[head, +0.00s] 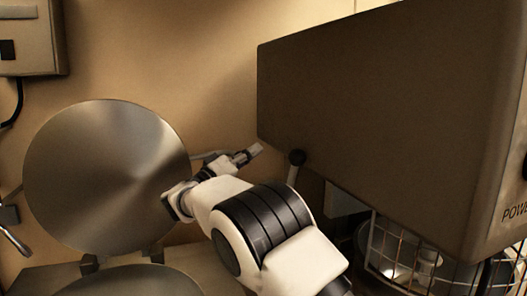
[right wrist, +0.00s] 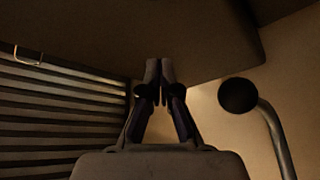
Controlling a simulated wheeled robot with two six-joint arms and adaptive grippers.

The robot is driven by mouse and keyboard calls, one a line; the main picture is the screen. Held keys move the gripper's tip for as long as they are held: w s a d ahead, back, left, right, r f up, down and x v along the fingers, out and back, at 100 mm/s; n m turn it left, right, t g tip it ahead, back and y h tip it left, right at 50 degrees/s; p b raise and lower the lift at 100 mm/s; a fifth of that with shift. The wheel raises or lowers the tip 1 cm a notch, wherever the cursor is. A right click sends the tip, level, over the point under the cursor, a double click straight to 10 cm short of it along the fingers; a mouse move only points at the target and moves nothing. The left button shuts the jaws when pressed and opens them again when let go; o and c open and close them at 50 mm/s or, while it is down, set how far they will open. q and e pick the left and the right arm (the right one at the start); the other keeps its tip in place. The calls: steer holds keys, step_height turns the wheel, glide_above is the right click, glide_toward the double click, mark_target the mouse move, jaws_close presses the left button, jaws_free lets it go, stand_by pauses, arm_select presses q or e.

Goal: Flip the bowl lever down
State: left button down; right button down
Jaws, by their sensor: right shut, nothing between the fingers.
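The bowl lever is a metal rod with a round black knob (head: 297,157), standing up at the lower edge of the big mixer's dark housing (head: 380,110). In the right wrist view the knob (right wrist: 238,95) is to the right of the fingers, with its rod curving down. My right gripper (head: 257,149) is shut and empty, just left of the knob in the head view. The gripper fingers (right wrist: 159,70) are together and apart from the knob in the wrist view. My left gripper is not in view.
A wire guard (head: 395,250) and a partly hidden bowl are below the housing at lower right. A round metal disc (head: 105,175) stands at the left. A grey wall box (head: 28,38) hangs at upper left. A slatted panel (right wrist: 60,115) is at left in the wrist view.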

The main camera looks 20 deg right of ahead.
steer(key=d+p, duration=0.1)
steer(key=d, duration=0.4)
steer(key=s+d+p, duration=0.1)
steer(key=d, duration=0.2)
steer(key=shift+d+r+p, duration=0.15)
steer(key=shift+d+p, duration=0.05)
steer(key=shift+p, duration=0.15)
steer(key=shift+w, duration=0.15)
